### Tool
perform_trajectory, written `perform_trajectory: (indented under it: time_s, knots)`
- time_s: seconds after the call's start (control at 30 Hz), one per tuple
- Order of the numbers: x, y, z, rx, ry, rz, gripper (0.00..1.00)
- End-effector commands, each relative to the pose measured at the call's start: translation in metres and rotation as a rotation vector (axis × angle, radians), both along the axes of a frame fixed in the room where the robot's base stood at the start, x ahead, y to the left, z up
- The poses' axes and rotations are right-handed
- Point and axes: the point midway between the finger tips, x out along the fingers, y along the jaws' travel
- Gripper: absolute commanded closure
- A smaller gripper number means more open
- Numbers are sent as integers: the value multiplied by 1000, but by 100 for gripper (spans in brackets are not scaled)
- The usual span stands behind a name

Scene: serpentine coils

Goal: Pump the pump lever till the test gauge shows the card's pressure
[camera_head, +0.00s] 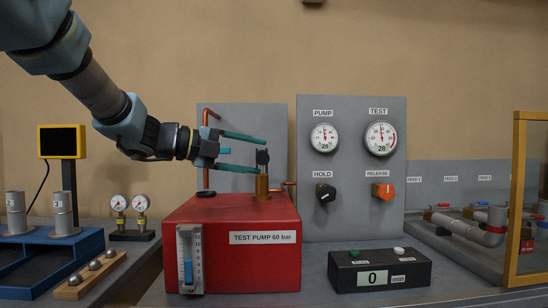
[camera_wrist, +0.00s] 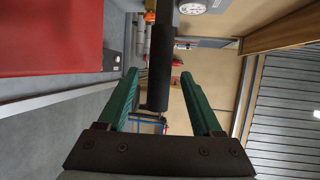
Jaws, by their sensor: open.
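The red test pump (camera_head: 232,255), labelled "TEST PUMP 60 bar", stands on the bench with a brass post (camera_head: 262,187) on top. The dark pump lever (camera_head: 262,157) rises from that post, seen nearly end-on. My gripper (camera_head: 255,153) is open, its green fingers above and below the lever's dark end. In the wrist view the black lever grip (camera_wrist: 159,65) lies between the open fingers (camera_wrist: 159,74), with a gap on both sides. I cannot make out the pressure card.
The HOLD knob (camera_head: 325,193) and orange RELEASE knob (camera_head: 383,192) sit under the gauges on the grey panel (camera_head: 350,225). A black counter box (camera_head: 410,272) showing 0 stands in front.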

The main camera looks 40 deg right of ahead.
Motion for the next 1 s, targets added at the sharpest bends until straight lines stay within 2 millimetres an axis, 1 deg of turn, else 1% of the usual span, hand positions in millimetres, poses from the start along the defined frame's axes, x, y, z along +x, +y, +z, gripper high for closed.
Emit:
perform_trajectory:
  time_s: [0.03,0.1,0.2,0.3,0.5,0.73,1.0]
  knots:
    - [-4,-10,-1,2,3,-4,33]
    - [-7,-22,-3,1,3,-2,33]
    - [-11,-36,-6,1,2,-2,33]
    - [-13,-46,-9,1,3,1,33]
    - [-16,-55,-11,2,2,3,33]
    - [-16,-55,-11,1,2,4,33]
    - [-16,-55,-11,1,2,4,64]
